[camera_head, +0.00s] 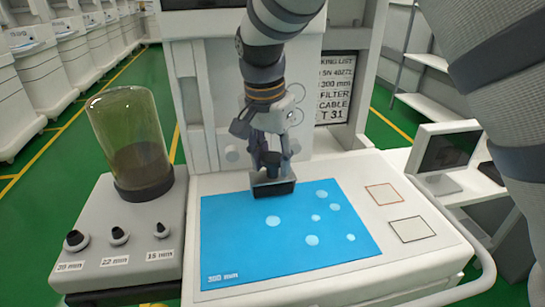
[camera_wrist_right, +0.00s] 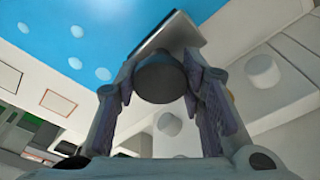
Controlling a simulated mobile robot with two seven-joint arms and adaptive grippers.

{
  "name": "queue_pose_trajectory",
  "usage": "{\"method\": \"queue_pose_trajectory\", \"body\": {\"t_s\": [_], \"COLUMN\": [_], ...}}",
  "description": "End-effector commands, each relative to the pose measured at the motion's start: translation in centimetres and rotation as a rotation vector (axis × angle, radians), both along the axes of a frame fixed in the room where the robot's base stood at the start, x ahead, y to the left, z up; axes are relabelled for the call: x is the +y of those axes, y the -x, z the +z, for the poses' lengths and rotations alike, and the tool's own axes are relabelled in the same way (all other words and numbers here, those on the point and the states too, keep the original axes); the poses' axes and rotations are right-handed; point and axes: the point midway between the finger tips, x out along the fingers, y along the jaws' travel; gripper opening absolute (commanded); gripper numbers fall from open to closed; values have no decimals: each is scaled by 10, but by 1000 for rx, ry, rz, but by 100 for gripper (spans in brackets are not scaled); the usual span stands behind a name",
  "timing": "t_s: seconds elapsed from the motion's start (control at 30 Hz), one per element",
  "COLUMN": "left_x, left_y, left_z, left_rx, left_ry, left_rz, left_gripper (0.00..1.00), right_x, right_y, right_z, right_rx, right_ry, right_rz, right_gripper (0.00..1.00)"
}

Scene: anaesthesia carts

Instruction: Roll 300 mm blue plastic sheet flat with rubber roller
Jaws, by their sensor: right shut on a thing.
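The blue plastic sheet (camera_head: 240,245), labelled 300 mm, lies on the white cart top. Several pale round spots show on its middle and right side. My right gripper (camera_head: 270,150) points down above the sheet's far edge. It is shut on the rubber roller (camera_head: 272,188), a dark block with a grey bracket, which overlaps the sheet's far edge. I cannot tell whether it presses on the sheet. In the right wrist view the roller's round dark handle (camera_wrist_right: 160,78) sits between the fingers, with the blue sheet (camera_wrist_right: 75,30) beyond. My left gripper is out of view.
A glass-domed canister (camera_head: 135,140) stands on a grey unit with black knobs at left. Orange (camera_head: 383,194) and black (camera_head: 411,229) outlined squares mark the cart top's right side. A monitor (camera_head: 445,152) stands farther right. A white handrail edges the cart's right.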

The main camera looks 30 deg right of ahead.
Motion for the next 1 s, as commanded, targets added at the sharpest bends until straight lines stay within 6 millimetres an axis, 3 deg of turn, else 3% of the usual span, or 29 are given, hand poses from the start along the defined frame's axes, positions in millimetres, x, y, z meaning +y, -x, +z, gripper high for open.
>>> {"method": "queue_pose_trajectory", "body": {"t_s": [0.2,1.0], "left_x": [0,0], "left_y": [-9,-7], "left_z": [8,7], "left_rx": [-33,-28], "left_ry": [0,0], "left_rz": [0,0], "left_gripper": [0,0], "right_x": [4,14], "right_y": [17,57], "right_z": [2,-3], "right_rx": [0,10], "right_ry": [-1,-1], "right_rz": [-1,0], "right_gripper": [14,14]}}
